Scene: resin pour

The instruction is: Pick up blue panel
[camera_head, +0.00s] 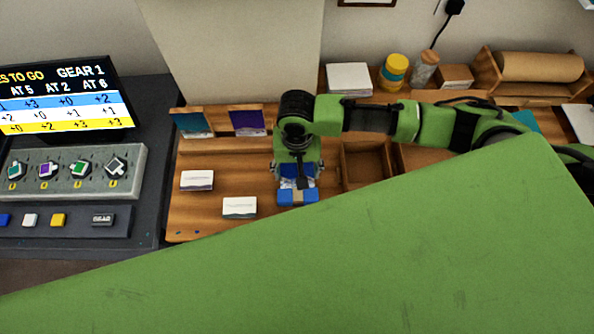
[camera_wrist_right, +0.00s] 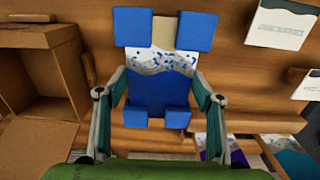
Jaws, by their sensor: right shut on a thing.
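The blue panel (camera_head: 300,183) is a blue-and-white piece with blue blocks at its corners, over the wooden bench top. In the right wrist view the panel (camera_wrist_right: 158,90) fills the space between my two fingers, with a white, blue-speckled band across its middle and a tan strip at the far end. My right gripper (camera_head: 297,172) points down from above and is shut on the panel's sides. I cannot tell whether the panel touches the bench. My left gripper is not in view.
White cards (camera_head: 239,207) lie left of the gripper. Teal and purple swatches (camera_head: 245,121) stand behind. An open wooden box (camera_head: 364,166) is close on the right. A knob console (camera_head: 70,178) and screen stand left. A big green surface, probably mine, covers the front.

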